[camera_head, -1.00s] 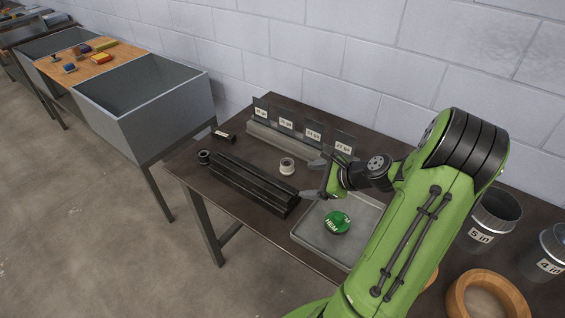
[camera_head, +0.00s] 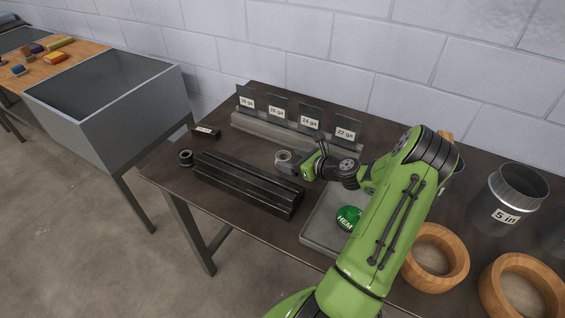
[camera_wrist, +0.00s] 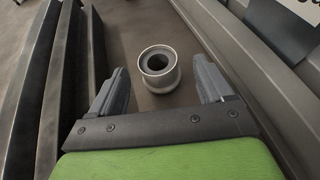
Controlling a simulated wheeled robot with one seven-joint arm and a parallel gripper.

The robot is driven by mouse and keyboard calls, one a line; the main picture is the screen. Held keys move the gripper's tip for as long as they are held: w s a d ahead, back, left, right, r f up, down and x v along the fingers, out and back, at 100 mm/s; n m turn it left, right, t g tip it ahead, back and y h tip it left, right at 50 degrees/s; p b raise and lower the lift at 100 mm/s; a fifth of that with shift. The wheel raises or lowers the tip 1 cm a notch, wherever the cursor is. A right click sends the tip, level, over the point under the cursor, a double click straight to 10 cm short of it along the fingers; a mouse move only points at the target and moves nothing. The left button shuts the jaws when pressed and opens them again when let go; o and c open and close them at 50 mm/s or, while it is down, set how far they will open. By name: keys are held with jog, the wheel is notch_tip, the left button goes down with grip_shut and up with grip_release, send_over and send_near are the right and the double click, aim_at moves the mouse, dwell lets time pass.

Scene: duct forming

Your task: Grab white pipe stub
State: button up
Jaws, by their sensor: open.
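The white pipe stub (camera_head: 283,157) is a short pale ring standing on the dark table, between the black ridged block and the rack of gauge plates. In the wrist view the white pipe stub (camera_wrist: 158,69) stands upright with its dark bore facing up, centred between the fingers and slightly beyond their tips. My gripper (camera_head: 300,163) is just right of the stub in the head view. In the wrist view my gripper (camera_wrist: 164,82) is open, with a gap on each side of the stub. Nothing is held.
The black ridged block (camera_head: 245,184) lies left and in front of the stub. The gauge rack (camera_head: 280,132) stands behind it. A grey tray (camera_head: 315,232) with a green HEM button (camera_head: 348,217) is to the right.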

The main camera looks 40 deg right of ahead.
aim_at(285, 157)
jog(key=b+x, duration=0.1)
jog(key=x, duration=0.5)
jog(key=shift+w, duration=0.15)
jog(key=shift+c, duration=0.5)
jog(key=c, duration=1)
